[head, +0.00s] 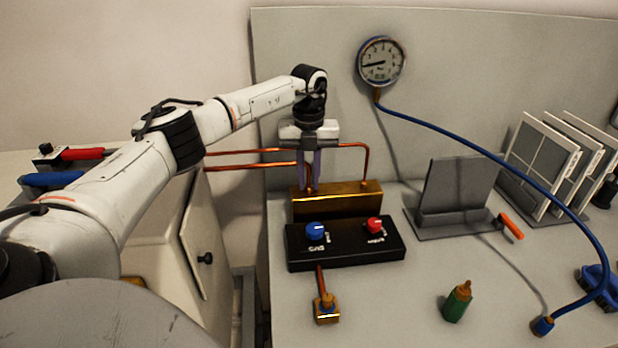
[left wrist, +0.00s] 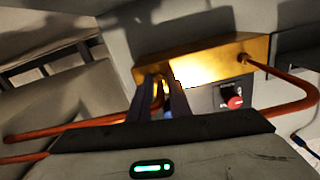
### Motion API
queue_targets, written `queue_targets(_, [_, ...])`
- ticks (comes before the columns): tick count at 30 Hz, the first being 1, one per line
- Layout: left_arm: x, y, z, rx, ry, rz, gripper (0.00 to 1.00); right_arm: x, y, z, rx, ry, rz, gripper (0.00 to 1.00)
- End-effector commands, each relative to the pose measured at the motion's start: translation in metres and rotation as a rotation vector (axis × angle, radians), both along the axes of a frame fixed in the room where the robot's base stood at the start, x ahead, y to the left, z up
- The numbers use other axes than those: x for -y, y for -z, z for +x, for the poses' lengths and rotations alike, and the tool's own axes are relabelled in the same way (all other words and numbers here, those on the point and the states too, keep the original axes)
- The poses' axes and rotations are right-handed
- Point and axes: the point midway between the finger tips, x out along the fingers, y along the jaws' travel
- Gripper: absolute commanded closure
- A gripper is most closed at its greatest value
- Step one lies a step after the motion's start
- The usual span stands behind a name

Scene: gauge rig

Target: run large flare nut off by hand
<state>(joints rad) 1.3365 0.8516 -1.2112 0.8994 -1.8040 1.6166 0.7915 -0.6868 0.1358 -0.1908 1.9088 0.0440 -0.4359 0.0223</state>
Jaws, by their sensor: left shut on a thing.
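A brass manifold block (head: 345,197) stands behind the black valve box on the bench, and it also shows in the left wrist view (left wrist: 200,62). Copper pipes (head: 345,145) run into it. My left gripper (head: 308,188) points down at the left part of the block, its fingers shut around a pipe fitting. In the left wrist view the fingertips (left wrist: 163,84) close on a small brass piece against the block, which looks like the large flare nut (left wrist: 160,81). The fingers hide most of the nut. My right gripper is not in view.
The black valve box (head: 345,251) has a blue knob (head: 315,231) and a red knob (head: 375,225). A brass fitting (head: 326,308) and green bottle (head: 457,301) stand in front. A gauge (head: 381,61) hangs behind with a blue hose (head: 480,150).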

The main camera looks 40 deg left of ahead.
Motion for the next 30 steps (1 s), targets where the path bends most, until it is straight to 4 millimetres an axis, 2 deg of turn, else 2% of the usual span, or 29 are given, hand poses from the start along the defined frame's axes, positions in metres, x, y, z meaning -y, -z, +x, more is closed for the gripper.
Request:
queue_targets(19, [-0.0011, -0.0018, 0.0008, 0.005, -0.052, 0.001, 1.00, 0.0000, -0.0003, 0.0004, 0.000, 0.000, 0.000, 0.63])
queue_targets(20, [-0.0011, -0.0018, 0.0009, 0.005, -0.052, 0.001, 0.80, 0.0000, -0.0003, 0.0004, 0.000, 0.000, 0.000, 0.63])
queue_targets(23, [-0.0010, -0.0015, 0.0006, 0.004, -0.051, 0.000, 0.64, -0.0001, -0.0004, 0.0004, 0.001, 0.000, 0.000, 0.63])
queue_targets(30, [-0.0005, -0.0007, 0.0002, 0.002, -0.050, 0.001, 0.64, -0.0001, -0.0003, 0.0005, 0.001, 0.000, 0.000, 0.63])
